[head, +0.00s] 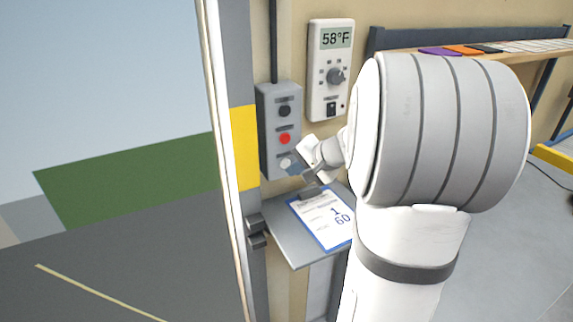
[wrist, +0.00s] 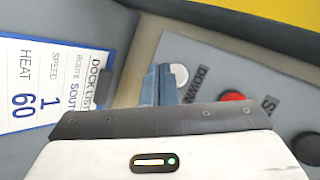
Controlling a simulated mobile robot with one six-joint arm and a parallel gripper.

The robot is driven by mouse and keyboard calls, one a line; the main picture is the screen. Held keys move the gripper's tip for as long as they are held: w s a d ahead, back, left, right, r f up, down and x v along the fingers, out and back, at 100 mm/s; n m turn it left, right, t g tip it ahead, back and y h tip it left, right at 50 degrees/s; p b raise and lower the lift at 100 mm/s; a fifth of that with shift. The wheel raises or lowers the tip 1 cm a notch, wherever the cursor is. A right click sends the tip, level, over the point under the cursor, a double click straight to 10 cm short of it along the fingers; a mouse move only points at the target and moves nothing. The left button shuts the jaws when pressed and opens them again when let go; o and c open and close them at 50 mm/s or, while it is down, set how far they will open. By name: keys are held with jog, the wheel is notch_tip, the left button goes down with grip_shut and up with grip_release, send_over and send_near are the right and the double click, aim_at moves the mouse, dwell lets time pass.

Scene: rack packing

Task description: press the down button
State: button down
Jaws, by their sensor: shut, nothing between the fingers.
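The grey control box (head: 268,130) is on the wall beside the door opening, with a black button on top, a red button (head: 285,139) in the middle and a white button (head: 286,163) at the bottom. In the wrist view the white button (wrist: 179,75) sits beside the label "DOWN" (wrist: 202,82), so it is the down button. My gripper (head: 294,168) is shut and empty, its blue-grey fingertips right at the white button. In the wrist view the fingertips (wrist: 158,84) lie just left of the button and cover part of its edge. I cannot tell whether they touch it.
A thermostat (head: 317,90) reading 58°F, with a dial and switch, hangs right of the box. Below, a clipboard (head: 323,216) lies on a grey shelf (head: 290,240). A yellow-marked door post (head: 244,150) stands close left. A wooden shelf (head: 400,50) with coloured items is behind my arm.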

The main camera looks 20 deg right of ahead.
jog(key=shift+w, duration=0.1)
jog(key=shift+w+b, duration=0.3)
jog(key=shift+w, duration=0.05)
